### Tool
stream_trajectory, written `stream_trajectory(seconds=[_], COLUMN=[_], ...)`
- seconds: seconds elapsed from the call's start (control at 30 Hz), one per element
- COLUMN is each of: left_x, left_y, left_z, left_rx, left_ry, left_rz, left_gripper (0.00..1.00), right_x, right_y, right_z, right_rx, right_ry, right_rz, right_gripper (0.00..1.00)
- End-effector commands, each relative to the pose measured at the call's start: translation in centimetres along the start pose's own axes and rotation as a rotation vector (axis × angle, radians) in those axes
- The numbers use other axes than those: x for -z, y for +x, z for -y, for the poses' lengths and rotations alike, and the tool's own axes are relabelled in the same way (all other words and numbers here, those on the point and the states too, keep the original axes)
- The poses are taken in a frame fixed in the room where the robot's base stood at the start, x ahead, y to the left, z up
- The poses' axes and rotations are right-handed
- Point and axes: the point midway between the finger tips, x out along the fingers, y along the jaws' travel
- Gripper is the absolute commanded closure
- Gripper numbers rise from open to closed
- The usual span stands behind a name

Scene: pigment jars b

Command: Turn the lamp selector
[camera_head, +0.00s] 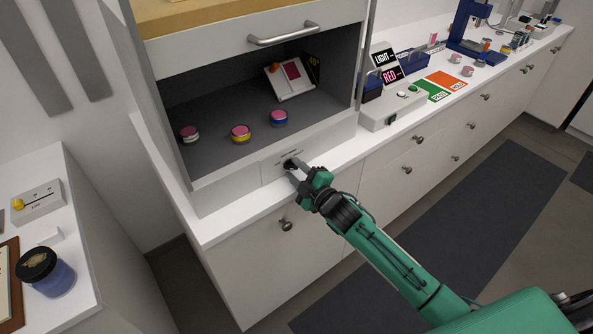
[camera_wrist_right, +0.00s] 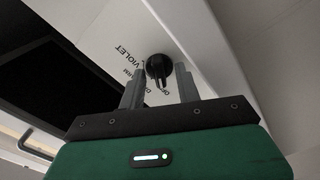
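The lamp selector is a small black round knob (camera_head: 291,163) on the pale front panel below the open cabinet. The right wrist view shows the same knob (camera_wrist_right: 158,66) with a narrow raised grip and printed labels beside it, one reading VIOLET. My right gripper (camera_head: 295,172) is at the knob, its fingers pointing at the panel. In the right wrist view the two grey fingers (camera_wrist_right: 160,84) are apart, one on each side of the knob, with gaps visible. Whether the tips touch the panel I cannot tell. My left gripper is not in view.
Inside the cabinet are several pink-topped jars, including a yellow one (camera_head: 240,133), and a tilted card stand (camera_head: 290,79). The cabinet door with its handle (camera_head: 284,34) is raised above. A control box (camera_head: 393,108) stands on the counter to the right.

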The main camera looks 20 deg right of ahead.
Motion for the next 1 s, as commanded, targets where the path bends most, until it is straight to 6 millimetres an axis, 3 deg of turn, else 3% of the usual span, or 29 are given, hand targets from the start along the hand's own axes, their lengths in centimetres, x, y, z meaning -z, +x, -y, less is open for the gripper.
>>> stream_trajectory(seconds=[0.13,0.3,0.67,1.0], left_x=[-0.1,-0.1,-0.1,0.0], left_y=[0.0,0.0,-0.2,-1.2], left_z=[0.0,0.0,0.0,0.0], left_rx=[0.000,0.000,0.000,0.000], left_ry=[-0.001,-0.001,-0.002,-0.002], left_rz=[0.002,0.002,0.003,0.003], left_gripper=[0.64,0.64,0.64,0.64], right_x=[0.0,0.0,0.0,0.0], right_y=[0.0,0.0,-0.1,-0.1], right_z=[0.0,0.0,0.0,-0.1], right_rx=[0.000,0.000,0.000,0.000], right_ry=[0.000,0.000,0.034,0.244], right_rz=[0.000,0.000,0.001,0.002], right_gripper=[0.68,1.00,1.00,1.00])
